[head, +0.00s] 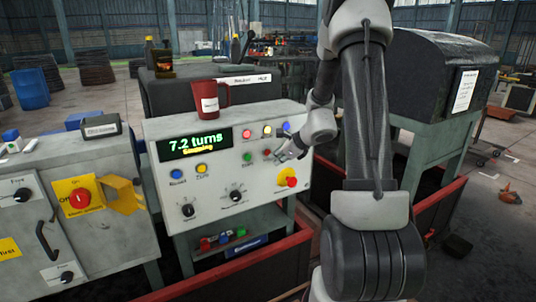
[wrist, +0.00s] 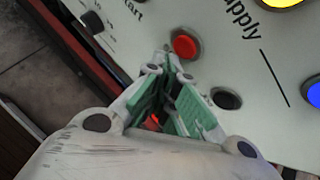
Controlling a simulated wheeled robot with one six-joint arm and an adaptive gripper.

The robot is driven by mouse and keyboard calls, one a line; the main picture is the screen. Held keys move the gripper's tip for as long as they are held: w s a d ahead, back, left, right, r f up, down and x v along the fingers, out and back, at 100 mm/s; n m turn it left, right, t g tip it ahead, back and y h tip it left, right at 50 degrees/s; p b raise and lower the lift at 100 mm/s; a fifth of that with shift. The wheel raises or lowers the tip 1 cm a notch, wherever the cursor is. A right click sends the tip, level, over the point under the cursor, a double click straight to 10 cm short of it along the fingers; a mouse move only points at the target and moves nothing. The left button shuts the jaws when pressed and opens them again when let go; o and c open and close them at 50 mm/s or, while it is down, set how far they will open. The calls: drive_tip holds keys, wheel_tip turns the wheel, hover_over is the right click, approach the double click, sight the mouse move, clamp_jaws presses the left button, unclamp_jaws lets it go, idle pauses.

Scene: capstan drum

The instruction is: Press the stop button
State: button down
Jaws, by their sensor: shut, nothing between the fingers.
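The control panel (head: 212,200) is a pale sloping box with a display (head: 195,143) reading "7.2 turns" above a smaller yellow line. A small red button (head: 267,153), likely the stop button, sits right of a green button (head: 248,157); I cannot read its label. In the wrist view a red button (wrist: 185,45) shows just beyond my fingertips, and a gap seems to remain. My gripper (head: 281,156) is shut and empty in front of the panel's right half; its green-padded fingers also show in the wrist view (wrist: 168,68). Contact with the panel cannot be told.
A red mushroom button on yellow (head: 290,181) sits below my gripper. Lamps (head: 267,130) line the panel above it. A grey cabinet (head: 95,240) with a red switch is at left; red rails (head: 272,252) run below.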

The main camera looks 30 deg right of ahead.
drive_tip(key=shift+s, duration=0.1)
drive_tip(key=s, duration=0.4)
drive_tip(key=shift+s+d, duration=0.1)
drive_tip(key=shift+s, duration=0.3)
idle(0.8)
drive_tip(key=s+a+r+n+g+y, duration=0.1)
drive_tip(key=s+a+r+n+g, duration=0.15)
drive_tip(key=s+n, duration=0.5)
drive_tip(key=s+a+r+n+g+y, duration=0.1)
drive_tip(key=s+a+n+g, duration=0.25)
drive_tip(key=s+n, duration=0.45)
drive_tip(key=s+a+r+n+t+h, duration=0.1)
drive_tip(key=s+r+n+h, duration=0.4)
drive_tip(key=s+r+n, duration=0.7)
wheel_tip(320, 180, up, 2)
drive_tip(key=shift+s+a+r+n+t, duration=0.2)
drive_tip(key=shift+s+a+n+t, duration=0.15)
drive_tip(key=shift+s+a, duration=0.3)
